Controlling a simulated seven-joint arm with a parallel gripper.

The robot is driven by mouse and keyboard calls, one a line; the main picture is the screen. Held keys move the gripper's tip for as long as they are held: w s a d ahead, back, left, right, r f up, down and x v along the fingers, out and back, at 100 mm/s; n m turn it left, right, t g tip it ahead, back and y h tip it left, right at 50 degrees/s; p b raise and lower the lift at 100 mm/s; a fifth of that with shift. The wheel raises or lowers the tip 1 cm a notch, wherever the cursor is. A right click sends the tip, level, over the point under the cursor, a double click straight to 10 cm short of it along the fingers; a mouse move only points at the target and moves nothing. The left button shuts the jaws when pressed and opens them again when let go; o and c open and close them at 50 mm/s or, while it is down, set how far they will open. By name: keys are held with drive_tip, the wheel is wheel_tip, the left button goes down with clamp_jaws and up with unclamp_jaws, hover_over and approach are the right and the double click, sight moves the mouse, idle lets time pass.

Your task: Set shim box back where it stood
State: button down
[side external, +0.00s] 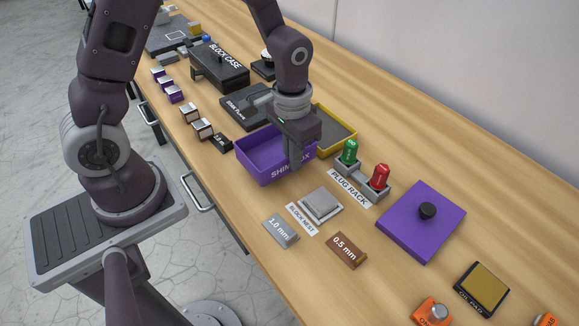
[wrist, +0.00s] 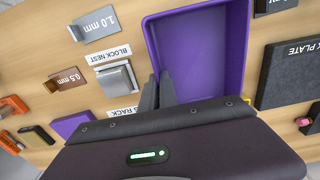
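The shim box (side external: 259,152) is an open purple box with white lettering on its front wall. It looks empty, and it also shows in the wrist view (wrist: 205,45). My gripper (side external: 294,160) points down at its front-right wall. In the wrist view the two grey fingers (wrist: 159,82) stand close together with the box wall between them, one inside and one outside. They look shut on that wall. I cannot tell whether the box rests on the table or is slightly raised. A purple lid (side external: 450,222) with a black knob lies apart to the right.
A yellow-rimmed tray (side external: 348,127) stands close behind the box. A plug rack (side external: 376,193) with green and red plugs, a block nest (side external: 320,206), a 1.0 mm shim (side external: 280,231) and a 0.5 mm shim (side external: 346,251) lie nearby. Small blocks line the near edge.

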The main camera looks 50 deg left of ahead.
drive_tip(key=shift+f, duration=1.8)
drive_tip(key=shift+f, duration=0.1)
drive_tip(key=c, duration=1.6)
unclamp_jaws()
drive_tip(key=shift+c, duration=0.2)
drive_tip(key=r, duration=1.2)
drive_tip(key=shift+s+r, duration=0.2)
drive_tip(key=shift+r, duration=0.1)
drive_tip(key=s+a+r+t, duration=0.1)
drive_tip(key=s+r+t, duration=0.4)
drive_tip(key=s+r, duration=0.8)
drive_tip(key=shift+s+a, duration=0.3)
drive_tip(key=shift+s, duration=0.9)
